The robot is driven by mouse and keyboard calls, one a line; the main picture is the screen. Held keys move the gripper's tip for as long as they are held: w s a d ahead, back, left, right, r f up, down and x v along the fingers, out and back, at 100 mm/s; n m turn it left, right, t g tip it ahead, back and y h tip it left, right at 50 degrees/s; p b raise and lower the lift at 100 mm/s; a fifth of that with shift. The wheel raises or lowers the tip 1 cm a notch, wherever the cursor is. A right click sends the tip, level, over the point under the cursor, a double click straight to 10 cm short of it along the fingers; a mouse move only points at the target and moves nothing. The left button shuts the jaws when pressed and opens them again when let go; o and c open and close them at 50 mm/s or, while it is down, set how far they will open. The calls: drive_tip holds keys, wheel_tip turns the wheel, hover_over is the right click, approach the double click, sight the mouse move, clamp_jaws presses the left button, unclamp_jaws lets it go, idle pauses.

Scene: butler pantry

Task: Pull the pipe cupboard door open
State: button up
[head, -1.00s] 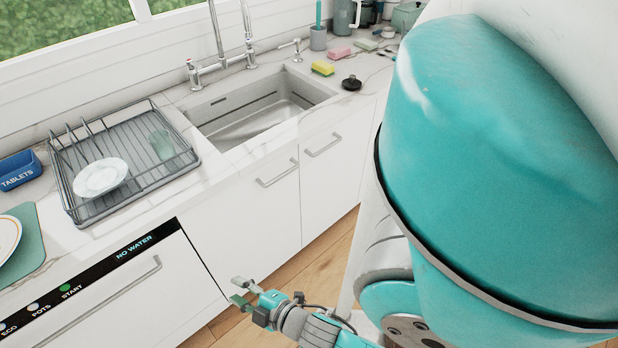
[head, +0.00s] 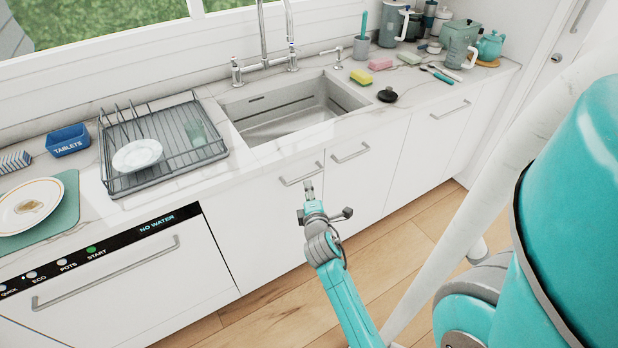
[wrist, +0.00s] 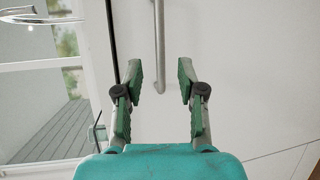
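The white cupboard door (head: 262,232) under the left part of the sink is shut, with a grey bar handle (head: 290,180) near its top edge. It could be the pipe cupboard; no label shows. My gripper (head: 308,186) is in front of this door, close to the right end of the handle. In the wrist view my gripper (wrist: 160,75) is open, its green-padded fingers apart with nothing held. The handle (wrist: 158,40) runs down the picture and its end appears between the fingers. Whether it lies within their reach in depth, I cannot tell.
A second shut door (head: 362,180) with its own handle is to the right. A dishwasher (head: 140,285) with a bar handle is to the left. The sink (head: 290,115) and dish rack (head: 165,150) are above on the counter. Wooden floor (head: 400,250) is clear in front.

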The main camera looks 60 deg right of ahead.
sight(305, 178)
drive_tip(key=x, duration=0.8)
drive_tip(key=shift+w+d, duration=0.1)
drive_tip(key=shift+w, duration=0.1)
clamp_jaws()
